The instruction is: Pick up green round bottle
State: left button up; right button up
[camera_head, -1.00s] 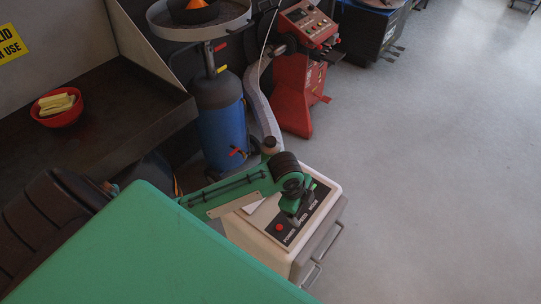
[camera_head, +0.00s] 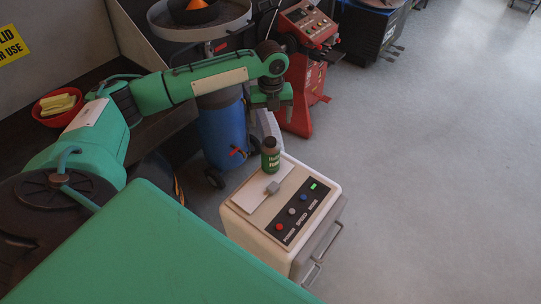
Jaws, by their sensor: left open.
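The green round bottle (camera_head: 270,156) stands upright on the back corner of a white machine top (camera_head: 240,197). It has a dark brown cap and a green label. My left arm reaches in from the left, and my left gripper (camera_head: 271,106) points down just above and behind the bottle in the picture. The gripper is open and apart from the bottle, with nothing between its fingers. My right gripper is not in view.
A blue drum (camera_head: 221,130) and a red machine (camera_head: 299,85) stand behind. A red bowl (camera_head: 47,112) sits on the dark bench. The floor at right is clear.

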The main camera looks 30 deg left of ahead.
aim_at(271, 140)
pick_arm(q)
notch_tip(271, 140, down, 7)
jog(key=shift+f+p, duration=0.1)
jog(key=shift+p, duration=0.65)
jog(key=f+p, duration=0.2)
jog(key=f, duration=0.2)
jog(key=shift+s+f, duration=0.15)
jog(key=shift+s, duration=0.05)
jog(key=shift+f, duration=0.6)
jog(key=shift+w, duration=0.1)
jog(key=c, duration=1.7)
